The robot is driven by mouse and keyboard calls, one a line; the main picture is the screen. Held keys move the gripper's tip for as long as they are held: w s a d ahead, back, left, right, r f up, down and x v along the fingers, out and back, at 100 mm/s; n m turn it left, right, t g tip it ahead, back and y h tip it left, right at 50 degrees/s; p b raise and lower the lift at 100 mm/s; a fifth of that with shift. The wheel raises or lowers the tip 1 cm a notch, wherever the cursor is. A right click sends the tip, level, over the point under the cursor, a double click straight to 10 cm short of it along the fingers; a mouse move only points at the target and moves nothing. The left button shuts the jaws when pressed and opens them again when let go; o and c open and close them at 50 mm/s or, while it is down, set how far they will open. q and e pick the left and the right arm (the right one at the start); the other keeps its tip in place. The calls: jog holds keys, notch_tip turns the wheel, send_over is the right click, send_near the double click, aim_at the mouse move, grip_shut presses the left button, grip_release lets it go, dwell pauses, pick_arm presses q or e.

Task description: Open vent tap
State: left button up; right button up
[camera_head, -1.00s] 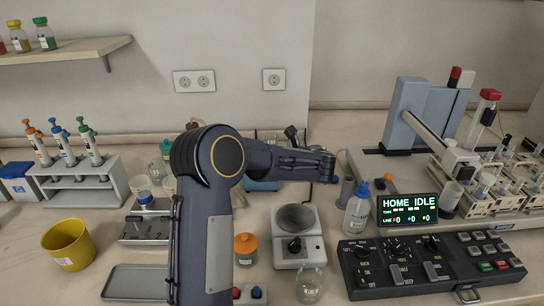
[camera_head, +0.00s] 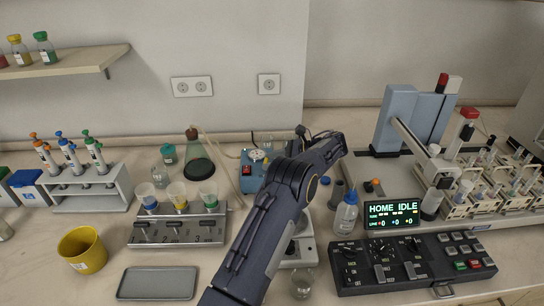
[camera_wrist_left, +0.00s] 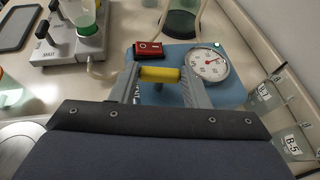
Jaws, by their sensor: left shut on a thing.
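The blue pump box (camera_head: 252,184) stands at the back centre in the head view, with a red switch and a round gauge (camera_head: 257,155) on top. In the left wrist view the same blue box (camera_wrist_left: 230,95) shows its gauge (camera_wrist_left: 209,64) and red switch (camera_wrist_left: 148,50). A yellow bar-shaped handle (camera_wrist_left: 160,74), which looks like the vent tap, lies across the box in front of them. My left gripper (camera_wrist_left: 160,70) is shut on this yellow handle, one finger at each end. In the head view my wrist and forearm hide the handle and the fingertips.
A filter manifold (camera_head: 178,231) with several coloured cups stands left of my arm, near a flask (camera_head: 198,165) with a hose. A grey tray (camera_head: 157,284) and yellow cup (camera_head: 83,250) are front left. A wash bottle (camera_head: 345,215) and control panel (camera_head: 414,263) are right.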

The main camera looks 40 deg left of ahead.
pick_arm(q)
jog(key=shift+f+n+g+h+p, duration=0.1)
jog(key=shift+n+g+h+p, duration=0.25)
jog(key=shift+n+g, duration=0.15)
pick_arm(e)
jog(key=shift+r, duration=0.45)
pick_arm(q)
jog(key=o, duration=1)
pick_arm(e)
jog(key=shift+r, duration=0.1)
